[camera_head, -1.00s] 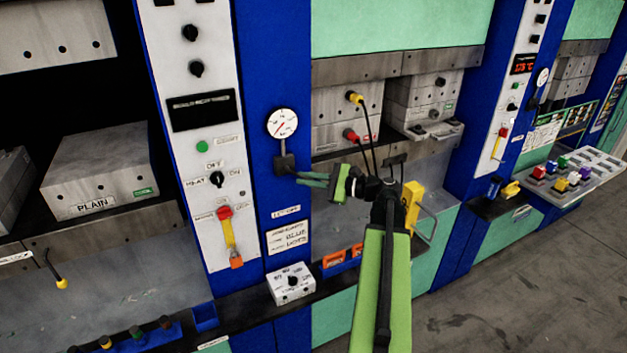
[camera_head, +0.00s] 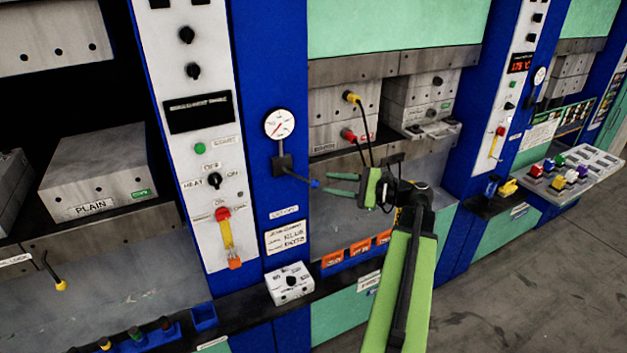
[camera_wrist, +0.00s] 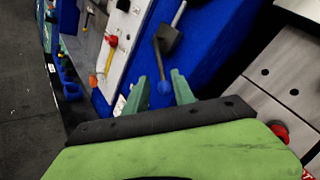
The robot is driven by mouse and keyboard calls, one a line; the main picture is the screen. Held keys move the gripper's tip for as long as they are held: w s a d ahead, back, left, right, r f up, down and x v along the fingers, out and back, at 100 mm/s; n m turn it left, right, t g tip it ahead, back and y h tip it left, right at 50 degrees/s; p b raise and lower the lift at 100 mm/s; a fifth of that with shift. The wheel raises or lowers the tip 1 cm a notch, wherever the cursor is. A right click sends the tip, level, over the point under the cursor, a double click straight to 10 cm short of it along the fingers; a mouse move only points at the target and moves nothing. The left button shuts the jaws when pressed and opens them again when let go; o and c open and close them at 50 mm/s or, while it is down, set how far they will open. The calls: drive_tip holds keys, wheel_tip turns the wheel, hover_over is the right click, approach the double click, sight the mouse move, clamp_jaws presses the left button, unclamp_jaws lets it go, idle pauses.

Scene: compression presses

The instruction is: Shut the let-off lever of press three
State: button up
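The let-off lever (camera_head: 298,175) is a thin dark rod with a blue knob, under a round gauge (camera_head: 279,124) on a blue column. It sticks out of a black block, slanting down and right. A label below reads LET-OFF. My gripper (camera_head: 328,183) is open and empty, its green fingertips just right of the knob. In the wrist view the lever's blue knob (camera_wrist: 163,87) appears between the two fingers of my gripper (camera_wrist: 158,80), apart from both. No press number is readable.
A white control panel (camera_head: 190,100) with knobs and a red-and-yellow handle (camera_head: 226,235) stands left of the column. A white switch box (camera_head: 290,283) sits on the ledge below. Grey floor is clear at right.

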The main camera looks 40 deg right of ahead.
drive_tip(key=v, duration=0.8)
drive_tip(key=shift+s, duration=0.15)
